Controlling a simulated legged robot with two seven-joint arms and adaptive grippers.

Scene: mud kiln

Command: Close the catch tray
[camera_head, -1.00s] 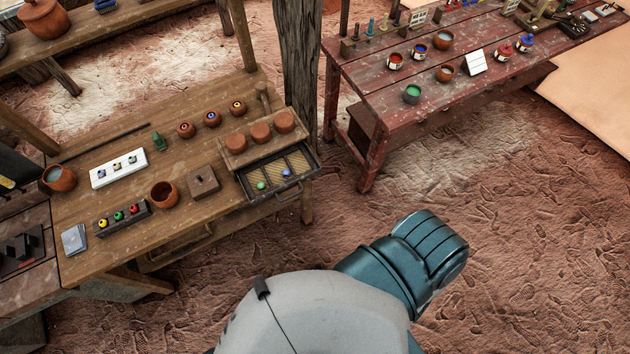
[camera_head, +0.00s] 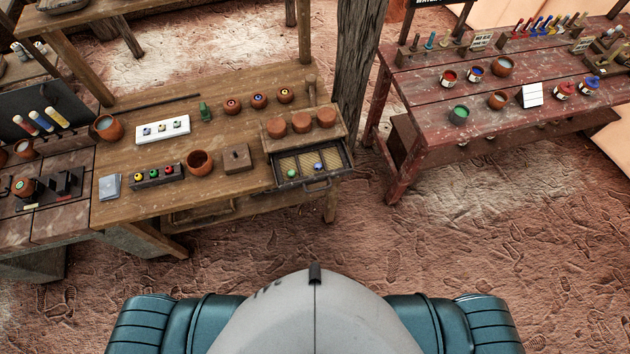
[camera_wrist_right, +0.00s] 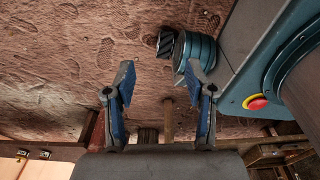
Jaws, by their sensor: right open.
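The catch tray (camera_head: 328,182) is a dark, shallow drawer in the head view. It is pulled out at the front right of the wooden workbench, under a small wooden rack with several clay cups on top. A green ball (camera_head: 291,174) and a blue ball (camera_head: 318,166) lie in it on yellowish mesh. A handle shows on its front edge. My right gripper (camera_wrist_right: 160,95) is open and empty in the right wrist view, well apart from the tray, with bare ground beyond it. My left gripper is in neither view.
The wooden workbench (camera_head: 215,186) holds a clay pot (camera_head: 199,162), a wooden block (camera_head: 237,158) and a white tray (camera_head: 162,130). A red table (camera_head: 430,84) stands to the right beyond a wooden post (camera_head: 357,70). The ground in front of the bench is clear.

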